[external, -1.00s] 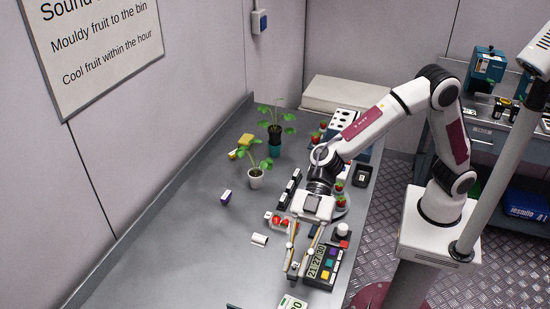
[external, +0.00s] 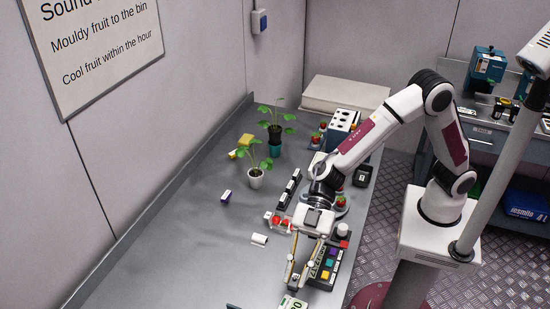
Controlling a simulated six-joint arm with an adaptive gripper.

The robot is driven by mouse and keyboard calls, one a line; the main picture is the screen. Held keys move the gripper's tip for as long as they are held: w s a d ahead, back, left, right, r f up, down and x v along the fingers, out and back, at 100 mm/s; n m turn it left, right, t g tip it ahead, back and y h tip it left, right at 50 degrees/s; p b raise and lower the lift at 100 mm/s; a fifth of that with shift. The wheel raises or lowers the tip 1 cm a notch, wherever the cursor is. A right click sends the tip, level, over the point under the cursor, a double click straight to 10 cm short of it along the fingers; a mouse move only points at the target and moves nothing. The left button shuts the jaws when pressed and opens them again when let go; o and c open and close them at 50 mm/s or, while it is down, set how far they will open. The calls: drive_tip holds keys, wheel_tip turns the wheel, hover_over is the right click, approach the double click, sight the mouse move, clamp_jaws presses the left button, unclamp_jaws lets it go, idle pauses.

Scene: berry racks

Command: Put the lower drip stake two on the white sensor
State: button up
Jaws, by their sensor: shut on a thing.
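My gripper (external: 298,279) points down at the front of the bench, just left of the keypad unit. Its fingers are shut on a small dark piece, probably the drip stake; it is too small and too covered by the fingertips to tell its shape or number. A small white cylinder (external: 260,240) lies on the bench left of my gripper and apart from it. It may be the white sensor, but I cannot tell for sure.
The keypad unit (external: 331,265) with coloured keys stands close to the right finger. A clear punnet of red berries (external: 281,222) and a dark rack strip (external: 288,190) lie behind. Potted plants (external: 256,180) stand further back. The bench's left side is largely clear.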

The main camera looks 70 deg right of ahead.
drive_tip(key=shift+f, duration=0.75)
drive_tip(key=shift+f, duration=1.85)
drive_tip(key=shift+f, duration=0.15)
drive_tip(key=o, duration=0.8)
drive_tip(key=shift+d+r, duration=0.1)
drive_tip(key=shift+r, duration=0.1)
drive_tip(key=shift+v, duration=5.9)
